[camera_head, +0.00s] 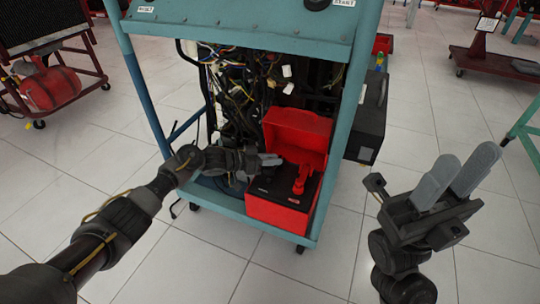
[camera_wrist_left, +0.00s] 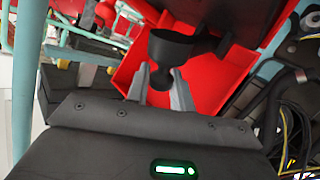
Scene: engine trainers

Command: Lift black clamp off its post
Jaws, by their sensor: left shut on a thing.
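The black clamp (camera_wrist_left: 172,48) shows in the left wrist view as a dark cup-like piece with a narrower neck. My left gripper (camera_wrist_left: 160,88) is shut on that neck, one grey finger on each side. In the head view my left gripper (camera_head: 270,160) reaches into the open red box (camera_head: 280,213) from the left and largely hides the black clamp. I cannot tell whether the clamp still touches its post. A red clamp (camera_head: 301,179) stands on the dark battery top to the right. My right gripper (camera_head: 455,178) is open and empty over the floor.
The box sits low in a teal engine frame (camera_head: 348,120), its red lid (camera_head: 298,133) raised behind. Loose wires (camera_head: 235,80) hang close behind my left gripper. A black case (camera_head: 368,118) is at the frame's right. Tiled floor in front is clear.

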